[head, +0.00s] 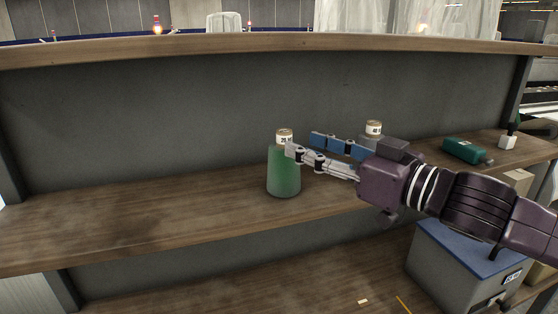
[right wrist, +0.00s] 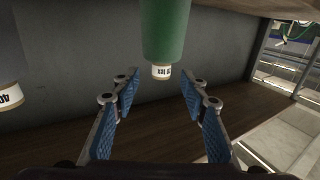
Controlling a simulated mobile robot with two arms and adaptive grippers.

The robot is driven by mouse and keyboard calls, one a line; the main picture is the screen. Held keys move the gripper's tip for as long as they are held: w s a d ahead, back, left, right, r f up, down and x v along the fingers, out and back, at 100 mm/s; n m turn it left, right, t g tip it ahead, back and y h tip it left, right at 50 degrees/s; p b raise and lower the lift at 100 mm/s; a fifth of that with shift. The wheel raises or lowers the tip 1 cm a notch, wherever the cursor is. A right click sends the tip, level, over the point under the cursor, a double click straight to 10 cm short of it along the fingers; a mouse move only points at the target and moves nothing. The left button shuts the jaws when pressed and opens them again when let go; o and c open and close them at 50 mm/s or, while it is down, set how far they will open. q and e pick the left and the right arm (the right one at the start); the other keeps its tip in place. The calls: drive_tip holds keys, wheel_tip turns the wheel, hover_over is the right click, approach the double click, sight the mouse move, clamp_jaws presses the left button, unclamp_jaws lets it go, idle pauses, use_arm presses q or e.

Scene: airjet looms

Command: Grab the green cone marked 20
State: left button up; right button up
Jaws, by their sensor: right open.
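The green cone (head: 284,172) stands upright on the wooden shelf, with a pale labelled top whose print is too small to read surely. In the right wrist view the green cone (right wrist: 166,30) shows upside down, its labelled tip just beyond and between my fingers. My right gripper (head: 302,147) is open beside the upper part of the cone, coming from the right; its fingers (right wrist: 160,86) are spread and empty. A second cone's labelled top (head: 373,128) shows behind my right gripper, its body mostly hidden. My left gripper is not in view.
A green cone lies on its side (head: 466,151) farther right on the shelf (head: 120,215), near a small white block (head: 507,142). A grey box with a blue lid (head: 470,250) stands below. An upper ledge (head: 250,44) runs above. The shelf's left part is clear.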

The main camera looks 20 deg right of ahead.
sight(290, 139)
drive_tip(key=shift+w+a+r, duration=0.1)
drive_tip(key=shift+w+a, duration=0.1)
drive_tip(key=shift+w, duration=0.05)
drive_tip(key=shift+w+a+p, duration=0.15)
drive_tip(key=shift+w+p, duration=0.05)
drive_tip(key=shift+p, duration=0.1)
drive_tip(key=p+x, duration=0.2)
drive_tip(key=x, duration=0.3)
drive_tip(key=shift+p, duration=0.35)
drive_tip(key=shift+w+a+f, duration=0.15)
drive_tip(key=shift+w+f, duration=0.05)
drive_tip(key=shift+s, duration=0.1)
drive_tip(key=c, duration=0.4)
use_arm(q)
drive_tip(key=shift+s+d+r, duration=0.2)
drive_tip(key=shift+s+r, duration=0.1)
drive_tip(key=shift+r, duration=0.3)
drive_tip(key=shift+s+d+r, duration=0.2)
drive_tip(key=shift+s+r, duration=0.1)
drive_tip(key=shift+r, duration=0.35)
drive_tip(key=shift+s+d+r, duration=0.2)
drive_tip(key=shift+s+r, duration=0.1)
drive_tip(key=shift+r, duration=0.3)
use_arm(e)
clamp_jaws()
